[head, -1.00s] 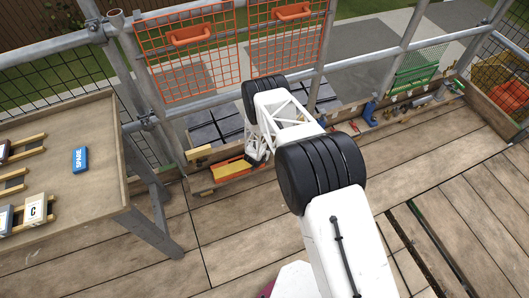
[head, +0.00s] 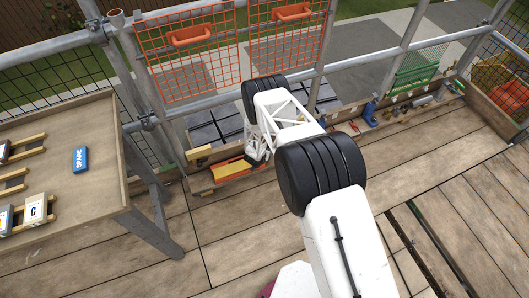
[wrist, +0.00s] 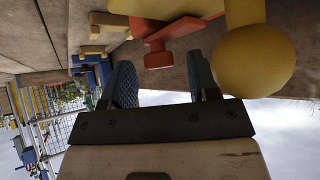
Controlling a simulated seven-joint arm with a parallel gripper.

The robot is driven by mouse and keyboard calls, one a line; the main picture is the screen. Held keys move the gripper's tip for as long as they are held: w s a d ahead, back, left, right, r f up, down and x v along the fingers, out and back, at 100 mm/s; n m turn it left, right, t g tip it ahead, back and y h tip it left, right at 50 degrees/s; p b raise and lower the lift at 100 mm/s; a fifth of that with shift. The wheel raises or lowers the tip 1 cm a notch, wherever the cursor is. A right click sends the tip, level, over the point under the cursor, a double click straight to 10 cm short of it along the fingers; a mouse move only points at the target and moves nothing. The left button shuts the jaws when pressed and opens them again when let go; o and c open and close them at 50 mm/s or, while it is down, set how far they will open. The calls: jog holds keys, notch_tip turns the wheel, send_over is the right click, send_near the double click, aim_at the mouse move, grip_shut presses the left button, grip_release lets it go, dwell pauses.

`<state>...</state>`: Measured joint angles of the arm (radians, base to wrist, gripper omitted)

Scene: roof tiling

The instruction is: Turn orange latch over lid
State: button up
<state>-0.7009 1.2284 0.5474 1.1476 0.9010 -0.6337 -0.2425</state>
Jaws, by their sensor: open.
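An orange-red latch (wrist: 165,42) shows in the wrist view, just beyond and between my fingertips. My gripper (wrist: 162,76) is open, with its two dark textured fingers apart and nothing between them. A yellow flat part (wrist: 165,8), perhaps the lid, lies behind the latch. A large rounded yellow knob (wrist: 252,62) stands close to the right finger. In the head view my gripper (head: 257,158) is low by the far toe board, beside a small orange and yellow item (head: 232,169). My arm hides part of that spot, and the latch cannot be made out there.
Blue parts (wrist: 92,70) lie left of the fingers in the wrist view. In the head view, scaffold rails and orange mesh panels (head: 188,60) stand behind my gripper. A wooden table (head: 100,180) is at left, with a blue SPARE block (head: 80,159). Deck boards in front are clear.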

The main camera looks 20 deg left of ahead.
jog(key=shift+v, duration=3.75)
jog(key=shift+r, duration=0.1)
